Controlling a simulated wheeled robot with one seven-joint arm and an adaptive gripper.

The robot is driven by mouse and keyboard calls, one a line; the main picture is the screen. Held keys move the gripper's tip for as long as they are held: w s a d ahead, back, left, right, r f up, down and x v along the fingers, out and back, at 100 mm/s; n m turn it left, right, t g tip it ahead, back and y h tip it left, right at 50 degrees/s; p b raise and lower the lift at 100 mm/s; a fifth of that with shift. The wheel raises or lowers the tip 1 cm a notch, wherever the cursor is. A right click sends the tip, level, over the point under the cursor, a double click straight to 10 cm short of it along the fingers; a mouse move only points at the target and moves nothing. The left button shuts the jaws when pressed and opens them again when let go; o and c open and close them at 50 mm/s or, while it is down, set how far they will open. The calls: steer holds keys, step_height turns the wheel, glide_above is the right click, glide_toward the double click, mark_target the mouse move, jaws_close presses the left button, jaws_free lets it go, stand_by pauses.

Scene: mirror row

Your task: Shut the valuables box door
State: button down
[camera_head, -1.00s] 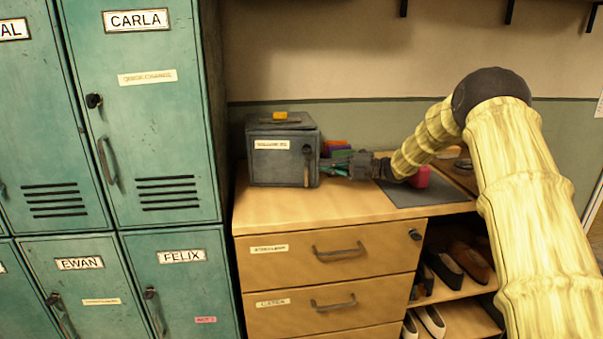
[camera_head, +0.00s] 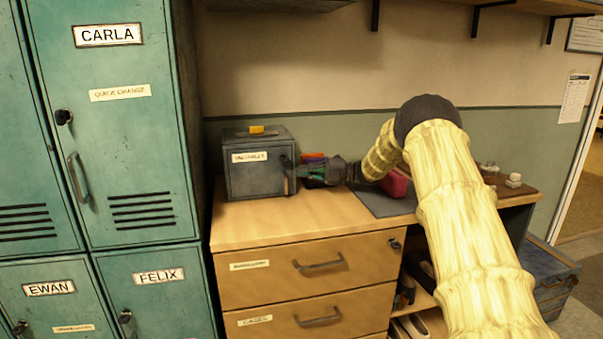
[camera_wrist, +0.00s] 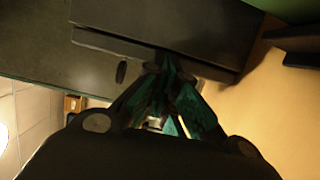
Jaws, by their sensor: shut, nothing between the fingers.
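The valuables box (camera_head: 258,165) is a dark grey box with a white label, on the left of the wooden drawer top in the head view. Its labelled front, with a dark handle at the right edge, looks flush or nearly so; I cannot tell whether a thin gap remains. My gripper (camera_head: 306,172) is shut and empty, at the right front edge of the box. In the wrist view the dark box (camera_wrist: 155,22) fills the top, and my gripper's teal-sided fingertips (camera_wrist: 168,68) are close against its edge. Whether they touch is unclear.
A small yellow item (camera_head: 257,130) lies on the box. Coloured items stand behind my gripper, and a red item (camera_head: 395,185) lies by my arm near the dark mat (camera_head: 375,203). Teal lockers (camera_head: 120,130) stand close on the left. The drawer top's front is clear.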

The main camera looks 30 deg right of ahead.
step_height(320, 180, up, 10)
stand_by(0.6)
steer(key=shift+r, duration=0.1)
